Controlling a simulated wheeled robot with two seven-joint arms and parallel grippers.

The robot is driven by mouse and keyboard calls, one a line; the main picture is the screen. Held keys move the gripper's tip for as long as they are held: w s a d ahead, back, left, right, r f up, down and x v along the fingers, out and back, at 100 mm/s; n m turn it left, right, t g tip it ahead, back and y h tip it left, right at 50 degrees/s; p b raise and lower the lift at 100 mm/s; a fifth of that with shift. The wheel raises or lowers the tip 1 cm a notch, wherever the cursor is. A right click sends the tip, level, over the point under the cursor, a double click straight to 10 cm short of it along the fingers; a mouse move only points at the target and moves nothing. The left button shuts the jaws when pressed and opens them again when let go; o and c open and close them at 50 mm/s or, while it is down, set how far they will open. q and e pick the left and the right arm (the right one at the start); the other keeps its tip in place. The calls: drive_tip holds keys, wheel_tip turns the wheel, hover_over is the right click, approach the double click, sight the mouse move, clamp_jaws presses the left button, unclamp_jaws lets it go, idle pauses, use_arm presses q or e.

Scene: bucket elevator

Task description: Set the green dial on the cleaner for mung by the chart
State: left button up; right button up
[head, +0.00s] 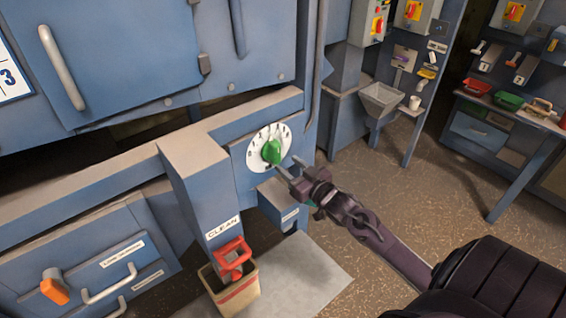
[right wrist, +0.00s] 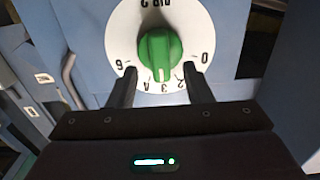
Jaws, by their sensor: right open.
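The green dial (head: 272,151) is a green knob on a round white numbered plate (head: 257,138), on the blue cleaner front. My right gripper (head: 289,170) is open just in front of the dial. In the right wrist view its two fingers (right wrist: 160,88) stand apart, one to each side below the knob, with visible gaps and no clear contact. My left gripper is out of view. I cannot identify the mung chart.
A CLEAN label (head: 222,228) marks a blue post left of the dial, above a red handle (head: 233,258) and a tan bucket (head: 237,292). A drawer with an orange knob (head: 54,288) is lower left. A white sign (head: 10,75) is cut off at the left. Floor is open at right.

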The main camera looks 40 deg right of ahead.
drive_tip(key=shift+s, duration=1.1)
drive_tip(key=shift+d, duration=0.1)
